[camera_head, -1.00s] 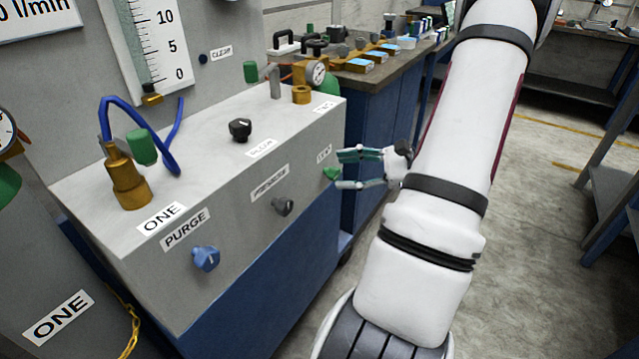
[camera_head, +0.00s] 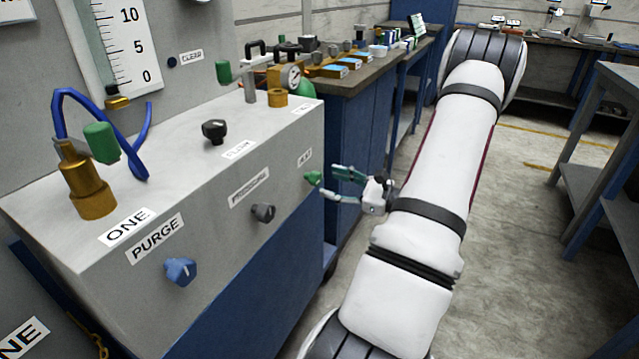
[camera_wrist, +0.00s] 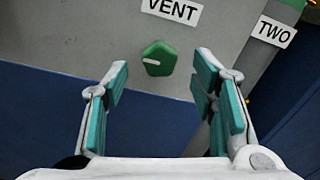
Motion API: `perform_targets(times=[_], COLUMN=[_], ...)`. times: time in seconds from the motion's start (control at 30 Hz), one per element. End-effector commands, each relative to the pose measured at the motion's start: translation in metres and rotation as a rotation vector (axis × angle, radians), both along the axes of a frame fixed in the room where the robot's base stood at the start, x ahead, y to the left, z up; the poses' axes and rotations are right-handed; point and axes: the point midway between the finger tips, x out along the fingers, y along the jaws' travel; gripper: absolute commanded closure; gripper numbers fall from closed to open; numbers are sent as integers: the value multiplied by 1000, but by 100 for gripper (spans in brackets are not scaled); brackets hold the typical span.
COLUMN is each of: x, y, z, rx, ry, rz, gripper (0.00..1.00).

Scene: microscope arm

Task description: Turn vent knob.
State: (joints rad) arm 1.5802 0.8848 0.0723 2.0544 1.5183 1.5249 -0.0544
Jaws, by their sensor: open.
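The green vent knob (camera_head: 313,178) sits on the front face of the grey panel box, at its right end. In the wrist view the knob (camera_wrist: 159,58) is a green faceted shape with a white pointer line, below the label VENT (camera_wrist: 172,10). My gripper (camera_head: 334,183) is open, its teal fingers pointing at the panel just right of the knob. In the wrist view the gripper (camera_wrist: 160,75) has one finger on each side, with the knob ahead between them. Neither finger visibly touches the knob.
A dark knob (camera_head: 263,212) and a blue purge knob (camera_head: 180,271) stick out of the same face. A black knob (camera_head: 214,131) and brass fittings (camera_head: 86,190) stand on top. A blue workbench (camera_head: 357,125) is behind.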

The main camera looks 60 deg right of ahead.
Motion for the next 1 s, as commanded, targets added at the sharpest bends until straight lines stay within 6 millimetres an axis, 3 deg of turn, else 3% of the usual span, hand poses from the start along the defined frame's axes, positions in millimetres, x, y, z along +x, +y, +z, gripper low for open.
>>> perform_targets(times=[0.1,0.3,0.67,0.9,1.0], x=[20,40,45,45,45], y=[3,3,4,4,4], z=[-1,0,0,0,0], rx=[0,-1,0,0,0], ry=[0,0,0,0,0], rz=[2,1,0,0,0], gripper=[48,48,48,96,96])
